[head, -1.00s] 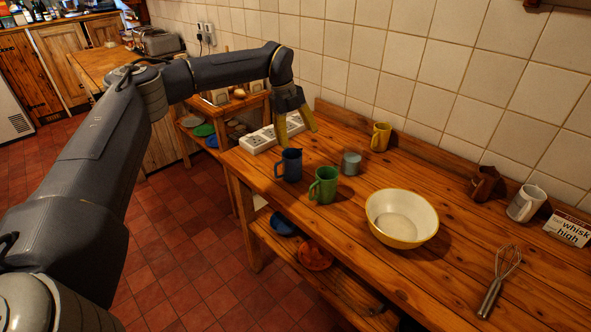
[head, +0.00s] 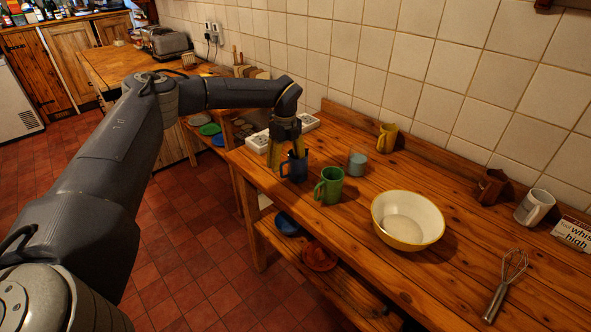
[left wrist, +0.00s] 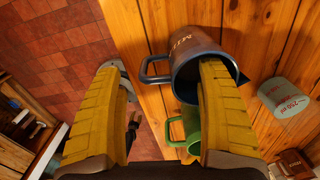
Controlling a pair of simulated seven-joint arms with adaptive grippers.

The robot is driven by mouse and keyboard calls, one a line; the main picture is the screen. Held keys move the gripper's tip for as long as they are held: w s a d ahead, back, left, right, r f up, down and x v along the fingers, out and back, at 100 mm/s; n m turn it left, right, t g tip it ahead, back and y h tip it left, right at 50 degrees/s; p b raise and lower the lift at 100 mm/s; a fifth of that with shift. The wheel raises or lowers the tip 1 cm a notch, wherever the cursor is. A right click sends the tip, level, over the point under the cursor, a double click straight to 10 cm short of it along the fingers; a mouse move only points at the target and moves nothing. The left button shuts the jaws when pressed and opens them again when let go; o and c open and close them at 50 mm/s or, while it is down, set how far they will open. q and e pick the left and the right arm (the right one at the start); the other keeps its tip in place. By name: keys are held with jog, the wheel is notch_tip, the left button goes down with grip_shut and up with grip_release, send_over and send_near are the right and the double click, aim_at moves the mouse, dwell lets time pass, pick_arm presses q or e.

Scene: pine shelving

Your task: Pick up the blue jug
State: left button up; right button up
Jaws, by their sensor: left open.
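The blue jug (head: 297,172) stands upright near the left end of the wooden table, and its handle is on the left. My left gripper (head: 285,160) points down at it with yellow fingers spread. In the left wrist view the gripper (left wrist: 162,66) is open, and the handle of the blue jug (left wrist: 181,44) lies between the fingers. The right finger overlaps the jug's mouth; I cannot tell how deep it reaches. The left finger is outside the handle, apart from it, over the floor. My right gripper is not in view.
A green mug (head: 329,186) stands close beside the jug. A white and yellow bowl (head: 407,229) and a whisk (head: 506,286) are further right. A white socket strip (head: 258,143) lies at the table's left end.

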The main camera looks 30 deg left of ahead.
aim_at(287, 176)
pick_arm(q)
jog(key=shift+f, duration=3.65)
grip_shut()
